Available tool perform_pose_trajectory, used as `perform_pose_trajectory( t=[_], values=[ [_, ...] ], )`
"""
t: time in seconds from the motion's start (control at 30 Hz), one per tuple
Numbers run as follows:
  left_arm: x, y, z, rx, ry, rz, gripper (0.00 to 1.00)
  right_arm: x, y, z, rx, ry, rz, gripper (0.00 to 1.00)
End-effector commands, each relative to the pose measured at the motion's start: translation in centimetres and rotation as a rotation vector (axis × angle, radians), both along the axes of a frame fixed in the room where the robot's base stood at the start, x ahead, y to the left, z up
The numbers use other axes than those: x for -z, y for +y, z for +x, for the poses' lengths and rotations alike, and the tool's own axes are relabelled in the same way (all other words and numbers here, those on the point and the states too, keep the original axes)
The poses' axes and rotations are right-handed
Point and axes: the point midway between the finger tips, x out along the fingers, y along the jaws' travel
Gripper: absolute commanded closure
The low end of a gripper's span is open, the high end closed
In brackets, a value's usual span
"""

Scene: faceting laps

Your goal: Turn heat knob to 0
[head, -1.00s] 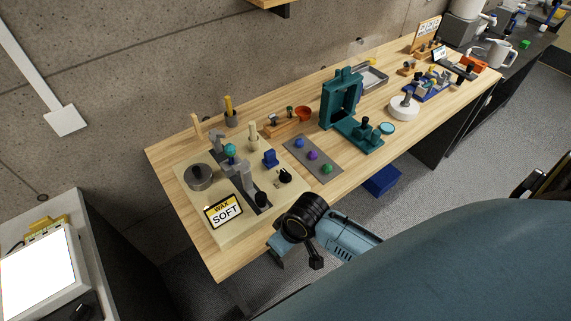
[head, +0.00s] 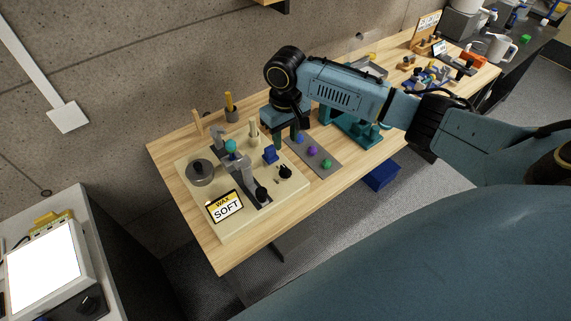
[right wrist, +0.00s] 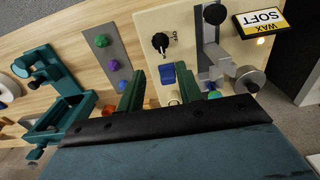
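The black knob (head: 285,172) stands on the cream wax station base (head: 232,232), near its right front edge. In the right wrist view the knob (right wrist: 160,43) has a pale pointer mark and small dial markings beside it, too small to read surely. My right gripper (head: 281,146) is over the bench behind the knob and apart from it. In the right wrist view the right gripper (right wrist: 160,85) has its two green fingers spread, with no object gripped. The small blue block (right wrist: 167,75) shows between the fingertips, nearer than the knob. My left gripper is not in view.
A yellow "WAX SOFT" sign (head: 225,206) and a grey round pot (head: 200,172) stand on the base. A grey strip (head: 328,152) with coloured knobs lies to the right. A teal press (right wrist: 45,75) and wooden pegs are nearby. Bare wood lies along the front edge.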

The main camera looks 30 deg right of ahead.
Motion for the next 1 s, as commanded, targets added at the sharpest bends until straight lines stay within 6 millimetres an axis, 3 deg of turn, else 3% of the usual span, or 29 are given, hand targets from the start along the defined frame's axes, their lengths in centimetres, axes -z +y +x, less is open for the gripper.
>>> perform_pose_trajectory(
  t=[0.3, 0.5, 0.7, 1.0],
  values=[
    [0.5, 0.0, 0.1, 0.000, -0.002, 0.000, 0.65, 7.0, 0.0, -0.2, -0.001, 0.004, -0.001, 0.65],
    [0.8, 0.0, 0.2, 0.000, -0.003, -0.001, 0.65, 10.1, 0.1, -0.1, -0.002, 0.001, -0.001, 0.65],
    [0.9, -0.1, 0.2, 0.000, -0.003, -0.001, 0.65, 11.5, 0.1, -0.1, -0.003, 0.000, -0.001, 0.65],
    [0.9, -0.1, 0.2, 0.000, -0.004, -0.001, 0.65, 11.6, 0.1, -0.1, -0.004, -0.001, -0.001, 0.66]
  ],
)
